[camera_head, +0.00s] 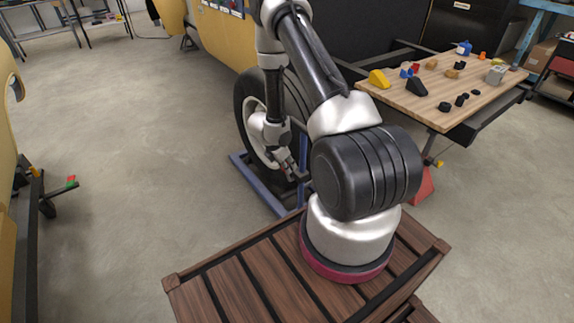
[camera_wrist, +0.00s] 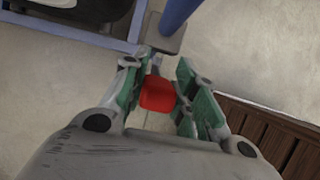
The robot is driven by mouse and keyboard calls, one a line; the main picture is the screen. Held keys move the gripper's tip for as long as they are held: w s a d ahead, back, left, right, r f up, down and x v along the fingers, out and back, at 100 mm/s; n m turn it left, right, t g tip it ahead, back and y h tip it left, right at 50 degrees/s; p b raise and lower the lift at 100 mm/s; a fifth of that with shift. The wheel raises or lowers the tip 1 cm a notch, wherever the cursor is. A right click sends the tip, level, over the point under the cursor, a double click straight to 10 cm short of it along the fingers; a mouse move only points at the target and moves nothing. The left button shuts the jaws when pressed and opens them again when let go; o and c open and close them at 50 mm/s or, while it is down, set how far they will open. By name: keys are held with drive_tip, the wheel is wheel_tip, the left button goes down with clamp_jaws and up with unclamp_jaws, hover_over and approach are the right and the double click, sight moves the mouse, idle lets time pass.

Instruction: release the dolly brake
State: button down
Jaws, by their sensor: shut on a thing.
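The dolly is a blue frame (camera_head: 260,187) carrying a large black wheel (camera_head: 243,98), left of my arm in the head view. Its blue bar (camera_wrist: 178,14) shows at the top of the wrist view. A red block-like part (camera_wrist: 158,94), seemingly the brake handle, sits between my fingers in the wrist view. My gripper (camera_wrist: 157,92) is shut on it. In the head view my gripper (camera_head: 294,172) is low beside the wheel, at the dolly's near right side. The brake's mounting is mostly hidden by the gripper.
A wooden-topped table (camera_head: 430,105) with several small coloured parts stands to the right. My arm rises from a slatted wooden deck in front. A yellow shell (camera_head: 222,35) stands behind the wheel.

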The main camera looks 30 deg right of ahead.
drive_tip(key=shift+w+d+r, duration=0.1)
drive_tip(key=c, duration=1.1)
unclamp_jaws()
